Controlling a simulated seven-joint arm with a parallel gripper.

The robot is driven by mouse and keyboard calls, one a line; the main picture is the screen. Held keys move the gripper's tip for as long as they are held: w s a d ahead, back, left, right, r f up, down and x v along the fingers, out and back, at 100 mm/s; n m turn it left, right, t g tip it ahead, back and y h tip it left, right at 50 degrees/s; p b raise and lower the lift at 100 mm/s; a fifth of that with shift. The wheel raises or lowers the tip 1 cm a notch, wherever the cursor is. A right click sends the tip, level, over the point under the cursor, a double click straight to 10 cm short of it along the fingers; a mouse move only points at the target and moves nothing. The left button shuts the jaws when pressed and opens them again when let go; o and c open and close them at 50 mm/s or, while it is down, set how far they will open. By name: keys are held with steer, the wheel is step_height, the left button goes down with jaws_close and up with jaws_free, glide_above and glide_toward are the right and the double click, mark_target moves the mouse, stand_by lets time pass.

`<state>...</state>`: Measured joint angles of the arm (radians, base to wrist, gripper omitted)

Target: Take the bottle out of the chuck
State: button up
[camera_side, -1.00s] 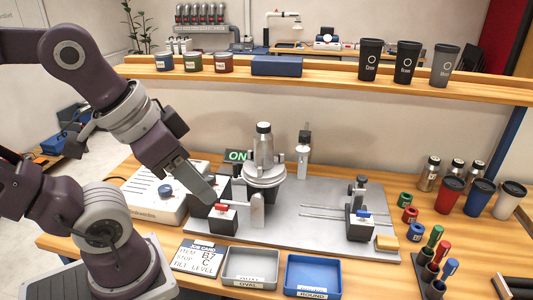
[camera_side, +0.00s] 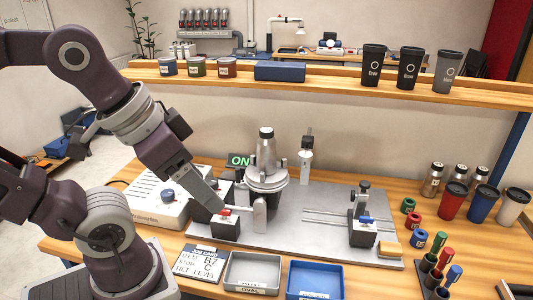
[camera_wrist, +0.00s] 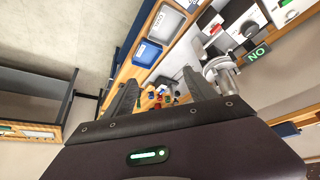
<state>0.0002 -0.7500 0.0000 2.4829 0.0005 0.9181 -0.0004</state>
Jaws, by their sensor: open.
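The silver bottle (camera_side: 266,150), with a dark cap, stands in the grey chuck (camera_side: 268,183) with the chuck's jaws around its lower part. A dark body shows under the chuck's plate. My gripper (camera_side: 217,207) is to the left of the chuck and lower, its fingertips close to the red-topped block (camera_side: 226,228); I cannot tell whether they touch it. In the wrist view my gripper (camera_wrist: 162,83) has its two fingers wide apart with nothing held between them. The chuck seems to show beyond the right finger there (camera_wrist: 221,72), but the bottle is not clear.
A slide with a blue-topped block (camera_side: 362,235) is to the right on the metal plate (camera_side: 310,222). A grey tray (camera_side: 252,272) and a blue tray (camera_side: 314,280) lie in front. A shelf (camera_side: 330,78) runs behind.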

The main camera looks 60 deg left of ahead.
step_height(320, 180, up, 5)
steer(key=m+t+y, duration=0.2)
steer(key=m+y, duration=1)
steer(key=m, duration=1.3)
glide_above(268, 135)
steer(key=d, duration=0.2)
step_height(268, 135, down, 2)
steer(key=f, duration=0.6)
steer(key=s+f, duration=0.1)
steer(key=f, duration=0.2)
steer(key=shift+a+f, duration=0.1)
steer(key=shift+a, duration=0.15)
steer(key=shift+n+h, duration=0.3)
steer(key=x, duration=0.7)
steer(key=shift+s+a, duration=0.15)
steer(key=shift+s, duration=0.1)
jaws_close()
